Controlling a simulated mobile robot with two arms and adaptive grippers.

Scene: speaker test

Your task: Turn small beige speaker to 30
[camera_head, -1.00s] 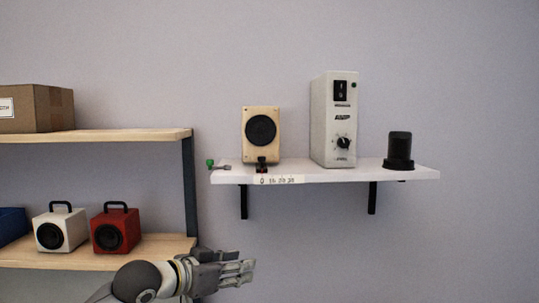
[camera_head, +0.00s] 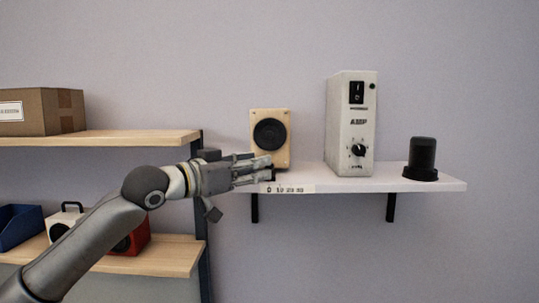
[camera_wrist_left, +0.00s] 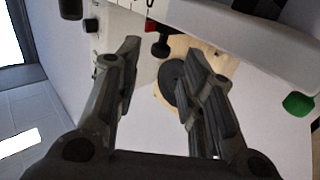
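The small beige speaker (camera_head: 283,122) with a black round cone stands on the white wall shelf (camera_head: 405,184), above a number strip (camera_head: 300,189) on the shelf edge. My left gripper (camera_head: 262,175) is in front of the speaker's lower part and hides its base and the left end of the shelf. In the left wrist view my left gripper (camera_wrist_left: 160,60) has its fingers apart, with nothing between them that I can see held. Beyond them are the beige speaker (camera_wrist_left: 228,68) and a small black knob-like piece (camera_wrist_left: 160,47) beside a red part. My right gripper is not in view.
A white amp (camera_head: 344,120) and a black cylinder (camera_head: 421,156) stand to the right on the shelf. A wooden rack at left holds a cardboard box (camera_head: 45,112), a blue bin (camera_head: 18,227), a white speaker (camera_head: 58,230) and a red speaker (camera_head: 135,238). A green knob (camera_wrist_left: 298,104) shows in the wrist view.

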